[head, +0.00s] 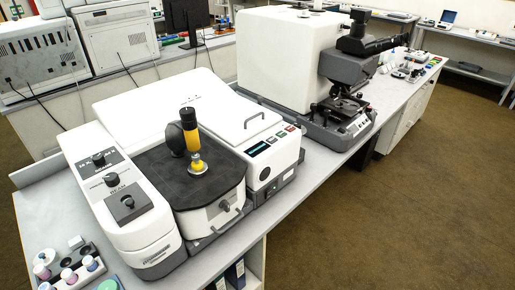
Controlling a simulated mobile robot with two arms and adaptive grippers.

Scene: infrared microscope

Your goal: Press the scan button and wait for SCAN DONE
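A white and dark grey bench instrument (170,100) stands on the near bench. Its right front panel carries a small dark display (257,150) with a faint greenish trace; its text is too small to read. A short row of small coloured buttons (282,134), green and red among them, sits beside the display. Which one is the scan button I cannot tell. A white microscope unit (290,50) with a dark eyepiece head (362,38) and stage (347,105) stands behind to the right. Neither of my grippers is in view.
A yellow and black press (191,145) stands upright on the instrument's dark top. A rack of small capped jars (75,273) is at the bench's near left corner. Small items (412,68) lie at the bench's far end. Open brown floor (420,190) is to the right.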

